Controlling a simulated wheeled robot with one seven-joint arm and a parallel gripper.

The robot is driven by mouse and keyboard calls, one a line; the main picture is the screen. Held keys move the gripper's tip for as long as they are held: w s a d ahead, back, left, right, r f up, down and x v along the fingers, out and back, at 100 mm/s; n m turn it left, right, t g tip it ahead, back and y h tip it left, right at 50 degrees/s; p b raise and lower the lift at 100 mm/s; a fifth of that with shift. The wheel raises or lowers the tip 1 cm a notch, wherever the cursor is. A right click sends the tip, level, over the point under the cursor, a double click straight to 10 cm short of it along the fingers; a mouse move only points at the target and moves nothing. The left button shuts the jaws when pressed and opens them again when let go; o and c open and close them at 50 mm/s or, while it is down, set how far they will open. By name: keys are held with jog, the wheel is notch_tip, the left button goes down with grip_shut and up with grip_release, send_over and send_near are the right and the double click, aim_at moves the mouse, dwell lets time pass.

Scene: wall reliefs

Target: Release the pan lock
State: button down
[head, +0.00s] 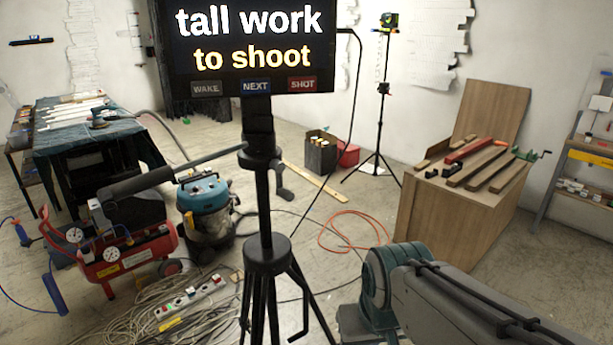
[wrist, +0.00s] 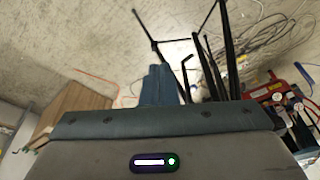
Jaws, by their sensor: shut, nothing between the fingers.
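A black tripod (head: 264,185) stands upright in the middle of the head view. It carries a dark screen (head: 250,45) reading "tall work to shoot". A long pan handle (head: 180,172) reaches left from the tripod's head, with a thick dark grip at its end. A small crank (head: 284,184) sticks out on the right of the column. I cannot single out the pan lock. My gripper (wrist: 159,70) shows in the wrist view, shut and empty. Dark tripod legs (wrist: 228,55) rise just right of the fingers, with no contact visible. The head view shows my arm at lower right, but no fingertips.
A wooden bench (head: 460,210) with clamps and boards stands right. A blue vacuum (head: 205,205) and red compressor (head: 125,250) stand left, with a power strip (head: 190,302) and coiled cables on the floor. An orange hose (head: 350,229) lies behind the tripod.

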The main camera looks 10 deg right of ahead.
jog(key=shift+d, duration=0.1)
jog(key=shift+r, duration=0.1)
jog(key=w+a+r+n+p, duration=0.2)
jog(key=w+a+r, duration=0.2)
jog(key=r, duration=0.6)
jog(key=w+a+r+n+t+p, duration=0.1)
jog(key=w+a+r+n+p, duration=0.1)
jog(key=a+r, duration=0.5)
jog(key=w+a+r+n+t+h+p, duration=0.1)
jog(key=w+a+r+p, duration=0.3)
jog(key=r, duration=0.9)
jog(key=w+a+n, duration=0.1)
jog(key=w, duration=0.1)
jog(key=shift+w+a+r, duration=0.2)
jog(key=shift+w+r, duration=0.05)
jog(key=shift+w, duration=0.05)
